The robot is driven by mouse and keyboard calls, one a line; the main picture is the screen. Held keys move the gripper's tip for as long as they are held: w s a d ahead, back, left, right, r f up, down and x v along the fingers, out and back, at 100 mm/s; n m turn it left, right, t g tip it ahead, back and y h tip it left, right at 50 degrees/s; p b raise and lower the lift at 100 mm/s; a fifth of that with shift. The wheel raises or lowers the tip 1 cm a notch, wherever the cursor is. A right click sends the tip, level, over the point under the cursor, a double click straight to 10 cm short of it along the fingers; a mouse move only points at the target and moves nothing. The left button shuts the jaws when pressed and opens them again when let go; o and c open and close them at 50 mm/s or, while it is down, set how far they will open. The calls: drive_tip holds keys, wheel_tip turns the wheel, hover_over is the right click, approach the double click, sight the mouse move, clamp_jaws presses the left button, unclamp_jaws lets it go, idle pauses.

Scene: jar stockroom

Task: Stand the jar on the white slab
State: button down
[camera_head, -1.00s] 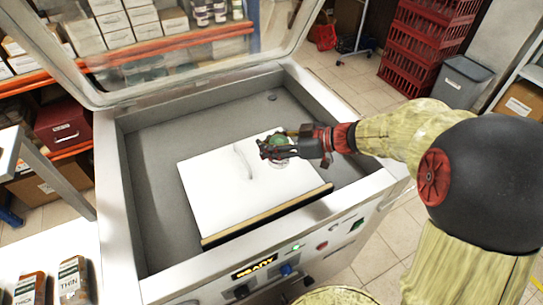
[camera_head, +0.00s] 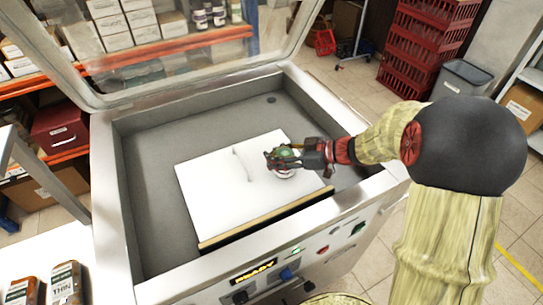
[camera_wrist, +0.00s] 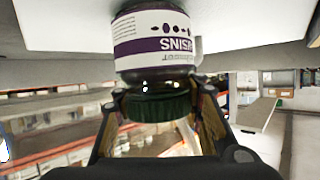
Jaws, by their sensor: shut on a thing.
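The jar (camera_wrist: 158,45) has a dark green lid and a white and purple label with upside-down lettering in the wrist view. In the head view its green lid (camera_head: 287,152) shows between the fingers. My gripper (camera_wrist: 152,100) is shut on the jar at the lid end. The gripper in the head view (camera_head: 284,159) is over the right part of the white slab (camera_head: 225,200). The jar looks upright, its base close to the slab; I cannot tell whether it touches. The fingers partly hide it in the head view.
The slab lies inside a grey-walled machine bay (camera_head: 150,130) with a raised clear lid (camera_head: 200,60). A thin pale handle-like strip (camera_head: 243,163) lies on the slab. A wood-coloured bar (camera_head: 265,220) runs along its front edge. The slab's left part is clear.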

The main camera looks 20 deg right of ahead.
drive_tip(key=shift+f, duration=0.1)
drive_tip(key=c, duration=1.1)
unclamp_jaws()
